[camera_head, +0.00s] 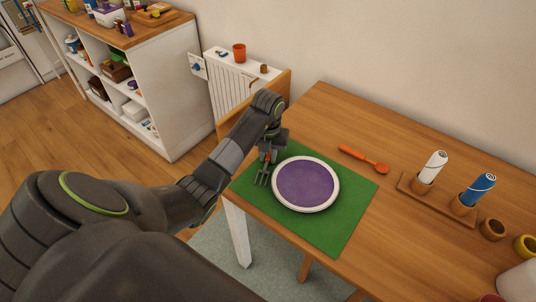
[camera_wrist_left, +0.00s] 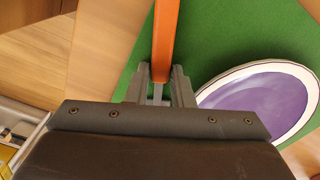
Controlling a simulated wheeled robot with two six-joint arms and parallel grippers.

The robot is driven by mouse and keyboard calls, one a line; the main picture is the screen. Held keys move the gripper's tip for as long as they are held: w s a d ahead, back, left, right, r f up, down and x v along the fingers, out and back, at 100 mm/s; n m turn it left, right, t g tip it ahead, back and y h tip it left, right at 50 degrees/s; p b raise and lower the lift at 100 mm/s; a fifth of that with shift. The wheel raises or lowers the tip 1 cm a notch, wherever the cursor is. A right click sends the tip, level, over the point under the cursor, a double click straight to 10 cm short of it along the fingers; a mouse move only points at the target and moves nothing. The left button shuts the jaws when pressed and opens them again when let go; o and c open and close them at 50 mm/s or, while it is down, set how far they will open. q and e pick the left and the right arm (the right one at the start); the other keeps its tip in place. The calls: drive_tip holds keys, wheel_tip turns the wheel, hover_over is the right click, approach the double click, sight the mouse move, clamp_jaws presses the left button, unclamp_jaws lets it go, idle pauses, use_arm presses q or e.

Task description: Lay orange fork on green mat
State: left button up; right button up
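The orange fork (camera_wrist_left: 165,40) shows in the left wrist view as an orange strip between the fingers of my left gripper (camera_wrist_left: 161,86); its far end runs out of the frame. The fingers are close against both sides of it. In the head view my left gripper (camera_head: 264,172) is over the left part of the green mat (camera_head: 338,234), beside the plate, with a bit of orange at the fingers. I cannot tell whether the fork touches the mat. The green mat also shows in the left wrist view (camera_wrist_left: 222,38). My right gripper is not in view.
A purple plate with a white rim (camera_head: 306,184) lies on the mat, just right of the gripper. An orange spoon (camera_head: 364,159) lies behind it on the table. A wooden rack (camera_head: 440,203) with white and blue items stands at right. The mat's front part is clear.

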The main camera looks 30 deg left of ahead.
sight(268, 157)
use_arm(q)
drive_tip(key=o, duration=0.3)
drive_tip(key=shift+o, duration=0.2)
drive_tip(key=shift+r, duration=0.3)
wheel_tip(268, 157, up, 2)
drive_tip(key=shift+r, duration=0.25)
wheel_tip(268, 157, up, 9)
drive_tip(key=p, duration=0.8)
drive_tip(key=shift+r, duration=0.15)
